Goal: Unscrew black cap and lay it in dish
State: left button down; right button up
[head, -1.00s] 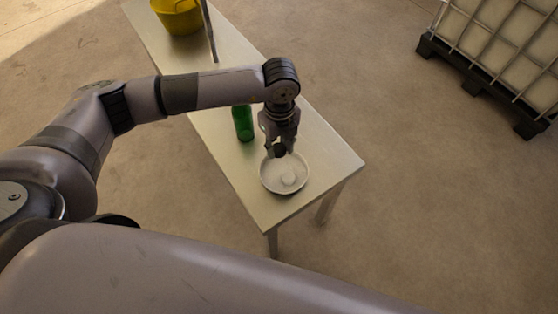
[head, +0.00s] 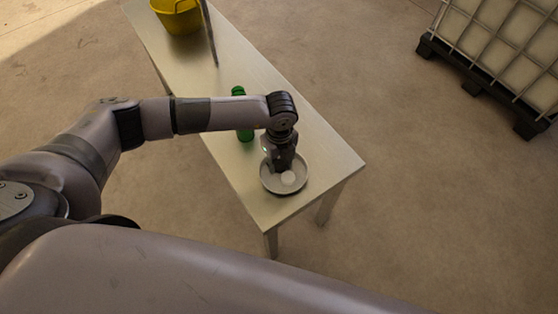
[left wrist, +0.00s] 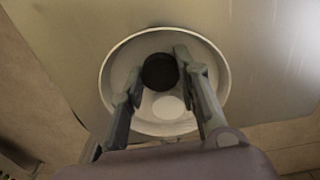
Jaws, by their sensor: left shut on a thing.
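My left gripper (head: 280,169) points down into the pale round dish (head: 285,192) near the table's front end. In the left wrist view, the fingers of my left gripper (left wrist: 159,74) are shut on the black cap (left wrist: 160,71), which shows dark and round against the dish (left wrist: 117,66). In the head view the cap is hidden by the gripper. I cannot tell whether the cap touches the dish bottom. A green bottle (head: 245,134) stands on the table behind my forearm, partly covered, its green top showing above the arm. My right gripper is not in view.
A small white round thing (head: 288,178) lies in the dish; it also shows in the left wrist view (left wrist: 168,107). A caged tank on a pallet stands right.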

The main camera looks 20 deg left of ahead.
aim_at(279, 164)
pick_arm(q)
jog(key=c, duration=1.2)
grip_release()
jog(key=shift+f, duration=0.1)
notch_tip(279, 164, up, 12)
jog(key=shift+r+p, duration=0.2)
jog(key=shift+p, duration=0.1)
